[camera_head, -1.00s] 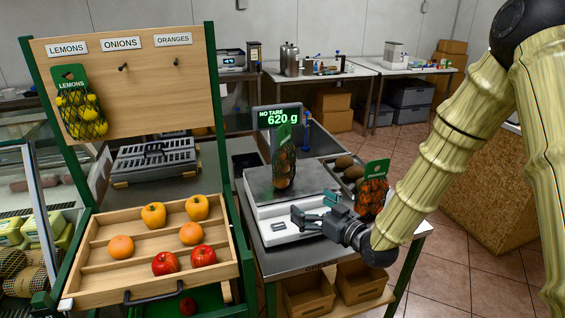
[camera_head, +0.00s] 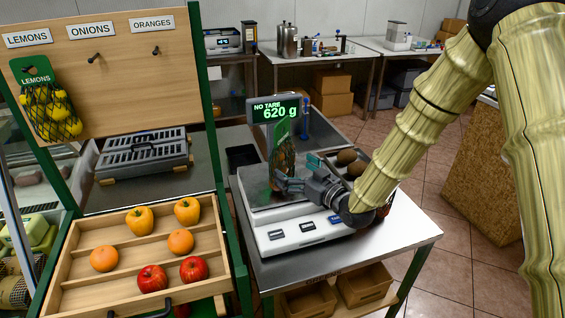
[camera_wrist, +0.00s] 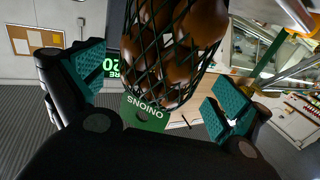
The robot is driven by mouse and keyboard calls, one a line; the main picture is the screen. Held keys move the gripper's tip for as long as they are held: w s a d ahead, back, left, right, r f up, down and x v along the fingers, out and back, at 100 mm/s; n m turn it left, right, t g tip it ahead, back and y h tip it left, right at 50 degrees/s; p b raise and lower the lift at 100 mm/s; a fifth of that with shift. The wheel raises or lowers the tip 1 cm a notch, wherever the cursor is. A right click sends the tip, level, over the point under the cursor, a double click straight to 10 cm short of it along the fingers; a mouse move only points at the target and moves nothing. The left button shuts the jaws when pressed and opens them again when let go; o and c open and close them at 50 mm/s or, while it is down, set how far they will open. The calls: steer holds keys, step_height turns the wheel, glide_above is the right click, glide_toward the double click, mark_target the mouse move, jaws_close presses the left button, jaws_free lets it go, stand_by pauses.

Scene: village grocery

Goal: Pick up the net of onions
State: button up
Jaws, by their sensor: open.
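The net of onions (camera_head: 284,172) stands on the scale's steel plate (camera_head: 262,193), with its green card upward and brown onions in dark mesh. In the wrist view the net (camera_wrist: 172,55) hangs into the picture between my two teal finger pads, and its green card (camera_wrist: 146,113) reads "ONIONS". My gripper (camera_head: 281,183) is open at the front right of the net. In the wrist view my gripper's fingers (camera_wrist: 158,98) stand apart on either side of the net, with a gap showing on the right. The scale display (camera_head: 277,110) reads 620 g.
A peg board with LEMONS, ONIONS and ORANGES labels stands at left. A net of lemons (camera_head: 48,108) hangs there; the ONIONS peg (camera_head: 98,57) is bare. A wooden tray (camera_head: 132,262) holds peppers, oranges and apples. A dark tray with brown items (camera_head: 347,156) sits behind my gripper.

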mark_target(282, 151)
steer(key=shift+p+x, duration=1.1)
steer(key=shift+x, duration=1.6)
steer(key=shift+w, duration=0.1)
steer(key=c, duration=1.3)
steer(key=shift+r, duration=0.1)
steer(key=shift+r+b, duration=0.85)
steer(key=shift+r, duration=0.8)
steer(key=s+b, duration=0.1)
steer(key=s, duration=0.4)
steer(key=s+d+r+b, duration=0.1)
steer(key=s, duration=0.4)
steer(key=s+d+b, duration=0.1)
steer(key=s, duration=0.5)
steer(key=shift+r+b, duration=0.25)
steer(key=shift+b, duration=0.05)
